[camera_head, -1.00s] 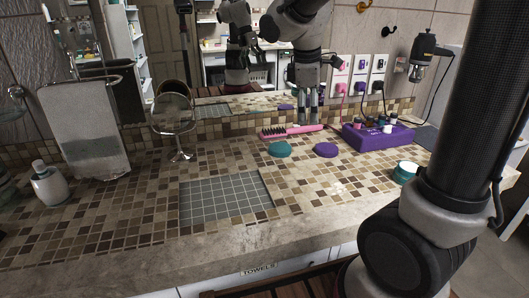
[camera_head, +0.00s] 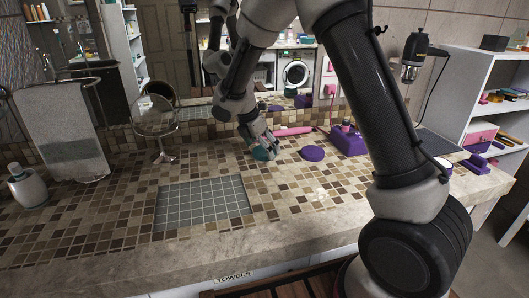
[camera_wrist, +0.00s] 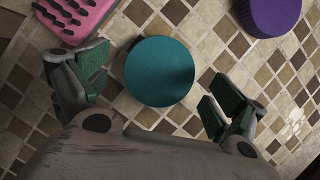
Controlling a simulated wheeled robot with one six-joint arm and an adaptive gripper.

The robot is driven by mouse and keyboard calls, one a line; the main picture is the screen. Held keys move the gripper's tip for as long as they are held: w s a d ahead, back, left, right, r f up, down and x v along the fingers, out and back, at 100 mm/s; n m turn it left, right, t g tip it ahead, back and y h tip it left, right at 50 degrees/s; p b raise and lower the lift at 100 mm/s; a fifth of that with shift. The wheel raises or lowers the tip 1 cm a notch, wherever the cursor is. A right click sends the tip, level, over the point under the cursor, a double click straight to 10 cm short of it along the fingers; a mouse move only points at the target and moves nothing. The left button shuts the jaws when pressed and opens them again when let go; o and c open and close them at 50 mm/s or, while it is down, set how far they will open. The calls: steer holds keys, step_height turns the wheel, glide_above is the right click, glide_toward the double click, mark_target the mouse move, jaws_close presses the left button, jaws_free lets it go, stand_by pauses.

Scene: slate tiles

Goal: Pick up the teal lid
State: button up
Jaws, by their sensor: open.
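The teal lid (camera_head: 263,154) lies flat on the tiled counter, a round disc partly covered by my gripper in the head view. In the wrist view the teal lid (camera_wrist: 159,71) shows whole, with a shadow across its right part. My gripper (camera_head: 262,143) is above it, pointing down. In the wrist view my gripper (camera_wrist: 152,80) is open, with one finger to the left of the lid and one to the right. Both fingers look apart from the lid, and nothing is held.
A purple lid (camera_head: 312,153) lies to the right, also in the wrist view (camera_wrist: 271,14). A pink brush (camera_head: 293,131) lies behind the teal lid. A purple holder (camera_head: 348,141) stands farther right. A grey grid mat (camera_head: 203,203) lies at front left; tiles around it are clear.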

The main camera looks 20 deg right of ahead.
steer(key=shift+w+d+f, duration=0.1)
steer(key=shift+f, duration=0.3)
steer(key=shift+c, duration=0.5)
steer(key=c, duration=0.8)
